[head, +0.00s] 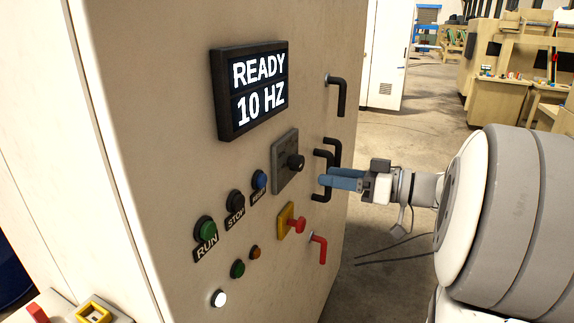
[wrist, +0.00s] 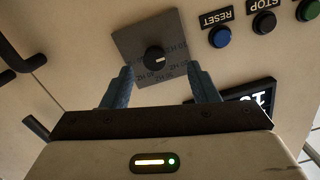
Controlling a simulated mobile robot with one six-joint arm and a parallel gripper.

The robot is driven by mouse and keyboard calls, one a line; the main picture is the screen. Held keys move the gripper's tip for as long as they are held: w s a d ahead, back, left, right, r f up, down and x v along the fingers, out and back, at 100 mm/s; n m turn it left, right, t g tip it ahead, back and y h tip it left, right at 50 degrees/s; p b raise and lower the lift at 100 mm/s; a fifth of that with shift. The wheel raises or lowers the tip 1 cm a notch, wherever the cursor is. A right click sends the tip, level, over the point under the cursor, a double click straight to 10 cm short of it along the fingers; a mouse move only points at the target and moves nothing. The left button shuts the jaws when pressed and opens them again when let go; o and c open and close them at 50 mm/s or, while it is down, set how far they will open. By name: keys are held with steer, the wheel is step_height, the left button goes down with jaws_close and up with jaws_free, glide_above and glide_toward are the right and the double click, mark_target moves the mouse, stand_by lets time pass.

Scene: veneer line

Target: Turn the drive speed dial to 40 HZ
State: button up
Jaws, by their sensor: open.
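A black display (head: 259,88) above reads READY, 10 HZ. My gripper (head: 322,178) has blue fingers and is to the right of the dial, apart from it. In the wrist view my gripper (wrist: 160,78) is open and empty, its fingers spread below the dial.
Green RUN (head: 205,228), black STOP (head: 235,201) and blue RESET (head: 259,180) buttons lie left of the dial. A red switch (head: 298,225) on a yellow plate is below. Black handles (head: 337,95) and a red handle (head: 319,248) stick out near the cabinet's right edge.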

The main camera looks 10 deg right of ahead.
mark_target(302, 165)
steer(key=shift+t, duration=0.3)
steer(key=w+a+p, duration=0.1)
steer(key=w+a, duration=0.1)
steer(key=w+a+r+p, duration=0.1)
steer(key=w+a, duration=0.1)
steer(key=shift+w, duration=0.15)
steer(key=shift+w+a+f+p, duration=0.1)
steer(key=shift+w+a+p, duration=0.25)
steer(key=shift+w+a, duration=0.1)
steer(key=shift+c, duration=0.3)
steer(key=c, duration=0.9)
steer(key=shift+a, duration=0.15)
steer(key=shift+f+b, duration=0.15)
steer(key=shift+b, duration=0.3)
